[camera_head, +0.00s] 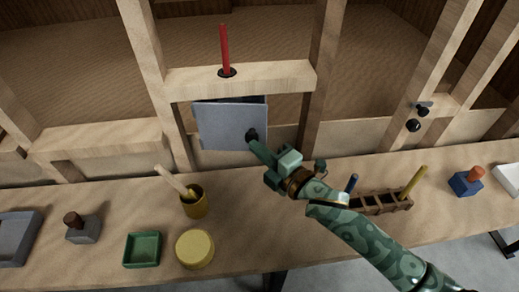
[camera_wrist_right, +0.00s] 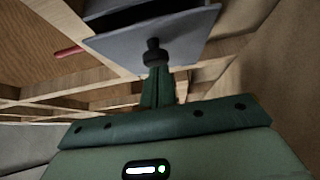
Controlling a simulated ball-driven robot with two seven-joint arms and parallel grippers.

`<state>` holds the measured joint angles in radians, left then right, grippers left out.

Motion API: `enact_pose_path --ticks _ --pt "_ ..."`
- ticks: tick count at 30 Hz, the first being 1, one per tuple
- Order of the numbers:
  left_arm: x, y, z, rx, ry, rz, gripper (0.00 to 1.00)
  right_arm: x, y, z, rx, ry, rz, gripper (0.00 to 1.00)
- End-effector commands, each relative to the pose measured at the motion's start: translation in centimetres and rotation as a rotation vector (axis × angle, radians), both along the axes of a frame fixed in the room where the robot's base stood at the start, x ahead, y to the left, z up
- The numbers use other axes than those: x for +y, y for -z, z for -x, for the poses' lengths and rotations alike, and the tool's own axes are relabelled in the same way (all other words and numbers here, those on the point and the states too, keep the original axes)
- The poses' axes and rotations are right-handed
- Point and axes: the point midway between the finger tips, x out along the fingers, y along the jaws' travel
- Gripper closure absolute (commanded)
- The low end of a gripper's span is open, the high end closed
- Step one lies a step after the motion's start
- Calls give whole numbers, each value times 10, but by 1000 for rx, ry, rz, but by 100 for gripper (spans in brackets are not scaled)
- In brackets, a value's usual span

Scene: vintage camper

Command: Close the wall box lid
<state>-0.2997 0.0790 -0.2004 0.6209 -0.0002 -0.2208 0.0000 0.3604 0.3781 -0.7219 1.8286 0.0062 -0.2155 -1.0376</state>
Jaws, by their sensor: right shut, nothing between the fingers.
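The wall box lid (camera_head: 225,125) is a flat grey panel with a dark knob (camera_head: 252,135) near its right edge. It hangs below a wooden crossbar in the wall frame, and a dark gap shows along its top and right edges. My right gripper (camera_head: 254,143) is shut, with its fingertips at the knob. In the right wrist view the shut fingers (camera_wrist_right: 157,75) point at the knob (camera_wrist_right: 155,52) on the lid (camera_wrist_right: 185,38); I cannot tell whether they touch. The inside of the box is mostly hidden. My left gripper is not in view.
A red stick (camera_head: 225,48) stands in the crossbar above the lid. The bench below holds a yellow cup (camera_head: 194,204), a round yellow lid (camera_head: 195,249), a green tray (camera_head: 142,250) and a wooden rack (camera_head: 380,203). Wooden posts flank the box. The bench directly below the lid is clear.

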Motion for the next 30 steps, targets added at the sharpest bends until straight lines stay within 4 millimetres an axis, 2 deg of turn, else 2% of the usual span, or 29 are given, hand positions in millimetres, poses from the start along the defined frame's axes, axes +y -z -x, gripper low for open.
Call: enact_pose_path --ticks 3,10,21,25,28,30 --pt "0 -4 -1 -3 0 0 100 -2 -2 -4 -3 1 2 100" --pt "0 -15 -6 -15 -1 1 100 -12 -3 -30 -3 0 2 100" --pt "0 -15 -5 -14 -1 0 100 -14 -3 -32 -3 4 2 100" --pt "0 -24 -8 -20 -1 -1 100 -14 -20 -31 -10 2 1 100" --pt "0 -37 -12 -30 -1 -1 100 -12 -46 -28 -16 -1 -1 100" --pt "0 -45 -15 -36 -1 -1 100 -11 -60 -13 -12 -3 -4 100"
